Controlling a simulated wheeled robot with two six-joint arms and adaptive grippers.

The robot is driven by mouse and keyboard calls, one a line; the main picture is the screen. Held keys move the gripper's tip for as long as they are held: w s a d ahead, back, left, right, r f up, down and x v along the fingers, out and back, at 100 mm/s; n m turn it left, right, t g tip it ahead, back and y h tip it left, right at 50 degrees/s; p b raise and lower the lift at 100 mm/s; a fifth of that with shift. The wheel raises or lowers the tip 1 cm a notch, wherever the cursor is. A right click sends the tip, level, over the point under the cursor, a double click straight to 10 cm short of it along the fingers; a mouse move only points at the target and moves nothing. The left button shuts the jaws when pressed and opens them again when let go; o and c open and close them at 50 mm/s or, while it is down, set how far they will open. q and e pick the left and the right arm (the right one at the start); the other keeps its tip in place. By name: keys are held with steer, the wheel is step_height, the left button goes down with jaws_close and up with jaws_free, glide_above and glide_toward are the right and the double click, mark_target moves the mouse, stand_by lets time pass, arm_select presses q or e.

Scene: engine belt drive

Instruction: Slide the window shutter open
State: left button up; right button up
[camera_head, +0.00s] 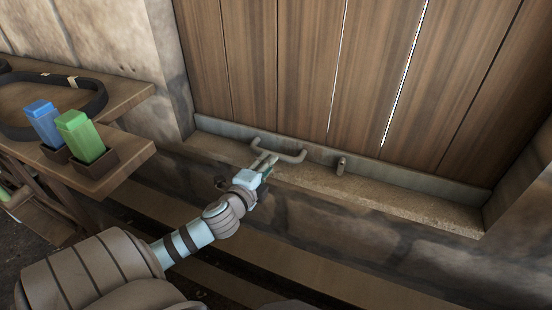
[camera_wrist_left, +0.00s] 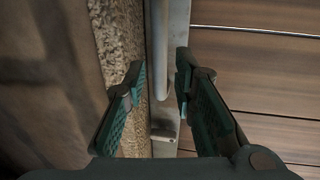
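The window shutter (camera_head: 330,70) is made of brown vertical planks with thin bright gaps and fills the upper right of the head view. A grey metal rail with a bent handle (camera_head: 282,148) runs along its lower edge. My left gripper (camera_head: 266,162) is at the handle's left part. In the left wrist view its two green fingers (camera_wrist_left: 158,85) are apart, and the handle bar (camera_wrist_left: 160,50) shows between and beyond them. I cannot tell whether a finger touches it. The planks (camera_wrist_left: 255,70) show at the right there. My right gripper is not in view.
A small metal peg (camera_head: 341,165) stands on the stone sill (camera_head: 400,203) right of the handle. At the left, a wooden shelf (camera_head: 128,158) holds a blue block (camera_head: 42,120), a green block (camera_head: 80,135) and a black belt (camera_head: 98,100). The sill's right part is clear.

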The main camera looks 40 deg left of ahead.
arm_select(q)
steer(key=b+x, duration=0.1)
steer(key=x, duration=0.6)
steer(key=shift+s, duration=0.1)
jaws_close()
